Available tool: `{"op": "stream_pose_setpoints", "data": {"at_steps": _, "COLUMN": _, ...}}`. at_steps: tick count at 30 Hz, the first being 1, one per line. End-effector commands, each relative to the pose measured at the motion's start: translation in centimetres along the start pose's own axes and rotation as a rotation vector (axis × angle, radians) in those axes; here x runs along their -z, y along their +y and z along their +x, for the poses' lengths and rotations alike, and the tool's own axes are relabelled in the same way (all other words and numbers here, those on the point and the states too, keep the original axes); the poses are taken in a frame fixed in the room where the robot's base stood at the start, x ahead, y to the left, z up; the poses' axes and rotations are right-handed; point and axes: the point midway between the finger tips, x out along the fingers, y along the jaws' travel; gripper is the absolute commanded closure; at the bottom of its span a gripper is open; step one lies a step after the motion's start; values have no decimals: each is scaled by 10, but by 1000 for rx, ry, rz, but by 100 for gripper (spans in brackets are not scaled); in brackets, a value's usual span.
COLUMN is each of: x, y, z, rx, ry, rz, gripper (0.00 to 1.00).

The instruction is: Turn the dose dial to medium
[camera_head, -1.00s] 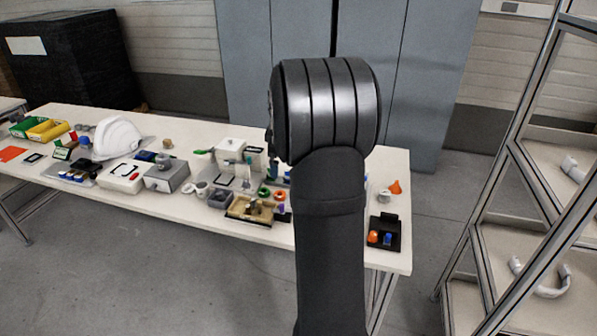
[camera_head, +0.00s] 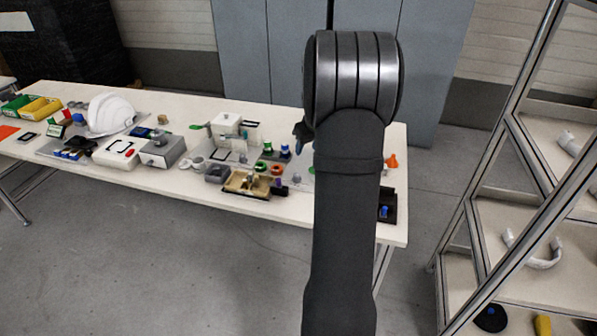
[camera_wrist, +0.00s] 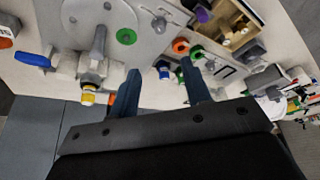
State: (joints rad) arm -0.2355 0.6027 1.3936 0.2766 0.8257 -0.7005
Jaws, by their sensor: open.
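I cannot tell for certain which item is the dose dial. One candidate is the round knob (camera_head: 160,134) on a grey box left of the table's middle in the head view. Another is the pale disc (camera_wrist: 82,14) with a grey upright part at its edge, on a grey plate in the wrist view. My gripper (camera_wrist: 160,66) is open, its two blue fingers apart with nothing held between them. Beyond the fingertips are a blue-topped part (camera_wrist: 164,72) and a green-topped part (camera_wrist: 183,73). In the head view my arm hides most of the gripper.
A white helmet (camera_head: 110,113) and a white box (camera_head: 115,153) stand on the left of the table. A tan tray (camera_head: 236,187) lies near the front edge. A black tray (camera_head: 388,213) is at the right, partly behind my arm. A shelf rack (camera_head: 530,205) stands farther right.

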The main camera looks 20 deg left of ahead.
Motion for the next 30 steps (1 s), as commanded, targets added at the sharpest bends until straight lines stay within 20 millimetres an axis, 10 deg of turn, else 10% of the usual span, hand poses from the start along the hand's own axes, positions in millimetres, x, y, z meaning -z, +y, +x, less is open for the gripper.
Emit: {"op": "stream_pose_setpoints", "data": {"at_steps": 30, "x": 1, "y": -1, "z": 166, "rx": -1, "ry": 2, "rz": -6, "gripper": 56}}
